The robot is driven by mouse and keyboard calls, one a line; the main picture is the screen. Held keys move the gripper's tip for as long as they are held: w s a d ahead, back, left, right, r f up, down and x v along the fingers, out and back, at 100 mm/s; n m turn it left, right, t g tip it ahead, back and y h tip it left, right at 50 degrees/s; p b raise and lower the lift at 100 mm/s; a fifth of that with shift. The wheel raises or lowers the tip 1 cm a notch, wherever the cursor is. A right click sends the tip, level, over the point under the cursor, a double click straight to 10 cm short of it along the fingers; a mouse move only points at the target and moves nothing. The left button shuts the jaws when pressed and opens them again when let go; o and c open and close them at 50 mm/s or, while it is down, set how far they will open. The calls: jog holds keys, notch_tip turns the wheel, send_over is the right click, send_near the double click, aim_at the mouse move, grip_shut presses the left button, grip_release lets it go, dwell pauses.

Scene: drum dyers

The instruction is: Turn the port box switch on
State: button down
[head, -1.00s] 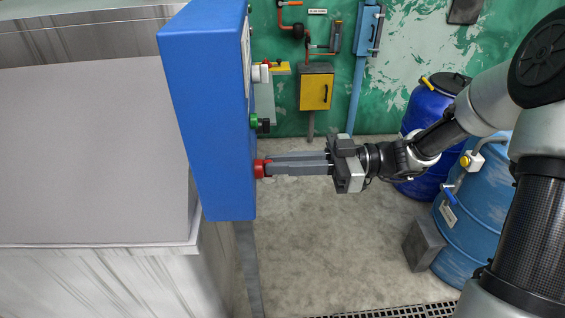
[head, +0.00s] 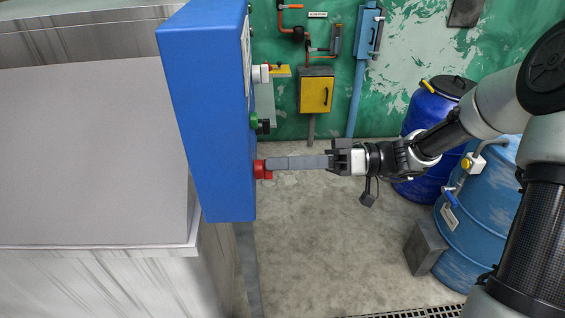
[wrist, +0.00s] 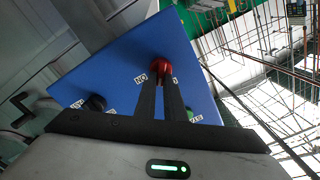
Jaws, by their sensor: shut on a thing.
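The blue port box (head: 205,115) stands on a post at the left centre, its control face turned to the right. A red switch knob (head: 262,169) sticks out low on that face. My gripper (head: 274,164) reaches it level from the right, its fingers shut on the red knob. In the wrist view the blue box face (wrist: 125,75) is tilted. There the two fingertips meet at the red knob (wrist: 160,66), with a label reading "NO" beside it. The fingers partly hide the knob, and I cannot tell its exact setting.
A green knob (head: 254,120) and a black knob (head: 263,127) sit above the red one. A large grey-topped vat (head: 90,150) is left of the box. Blue drums (head: 475,215) stand at the right near my arm. The floor below my gripper is clear.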

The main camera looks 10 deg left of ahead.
jog(key=m+p, duration=0.1)
jog(key=m, duration=0.2)
jog(key=m+p, duration=0.1)
jog(key=m, duration=0.3)
jog(key=m+p, duration=0.1)
jog(key=m, duration=0.2)
jog(key=shift+w+f, duration=0.2)
jog(key=shift+f, duration=0.2)
jog(key=shift+m+p, duration=0.3)
jog(key=shift+m, duration=0.1)
jog(key=c, duration=1.8)
grip_release()
jog(key=shift+c, duration=0.2)
jog(key=b+v, duration=0.1)
jog(key=v, duration=1.6)
jog(key=shift+d+b, duration=0.25)
jog(key=shift+b, duration=0.05)
jog(key=shift+s, duration=0.1)
